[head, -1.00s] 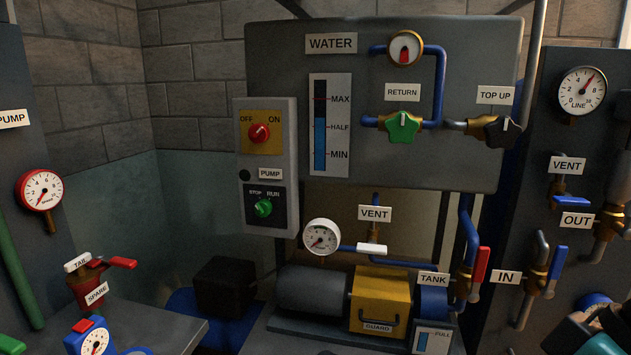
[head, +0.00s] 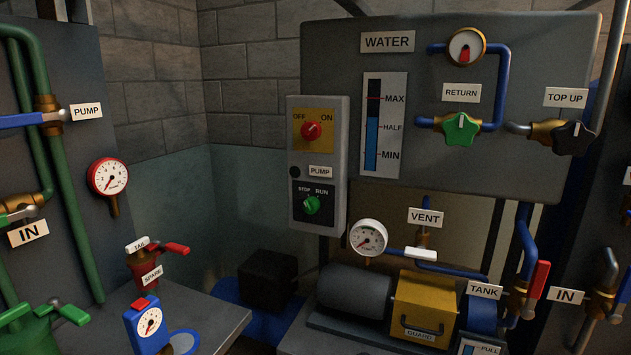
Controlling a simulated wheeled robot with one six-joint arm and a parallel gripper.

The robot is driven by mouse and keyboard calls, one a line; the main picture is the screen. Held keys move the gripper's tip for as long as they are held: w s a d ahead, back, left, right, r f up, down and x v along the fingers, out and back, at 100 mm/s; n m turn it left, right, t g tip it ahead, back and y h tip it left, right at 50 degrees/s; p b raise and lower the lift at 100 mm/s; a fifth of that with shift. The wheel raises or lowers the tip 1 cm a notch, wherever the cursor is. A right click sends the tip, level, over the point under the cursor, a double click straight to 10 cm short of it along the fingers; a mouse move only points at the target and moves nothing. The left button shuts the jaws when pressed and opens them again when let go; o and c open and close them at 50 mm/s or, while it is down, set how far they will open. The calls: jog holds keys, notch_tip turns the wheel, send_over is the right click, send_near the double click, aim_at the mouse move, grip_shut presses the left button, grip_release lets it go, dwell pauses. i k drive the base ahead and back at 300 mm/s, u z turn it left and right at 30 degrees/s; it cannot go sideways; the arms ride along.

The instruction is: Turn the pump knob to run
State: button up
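The pump box (head: 336,165) is a pale grey panel left of the water board. Its lower black plate has a green knob (head: 312,205) under the words STOP and RUN. The knob's small pointer seems to lean up and left, toward STOP, but it is too small to be sure. Above it, a red knob (head: 312,132) sits on a yellow plate marked OFF and ON, its mark leaning toward ON. A PUMP label (head: 320,171) and a small dark round lamp or button (head: 298,172) lie between the two plates. My gripper is not in view.
Below right stand a grey motor (head: 352,291) with a yellow guard (head: 424,308) and a white gauge (head: 368,238). The WATER board (head: 540,60) carries valves. A bench (head: 210,310) at left holds red and blue fittings. The space before the pump box looks clear.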

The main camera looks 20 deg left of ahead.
aim_at(312, 204)
jog(key=z, duration=0.85)
jog(key=k, duration=1.1)
jog(key=u, duration=1.35)
jog(key=i, duration=1)
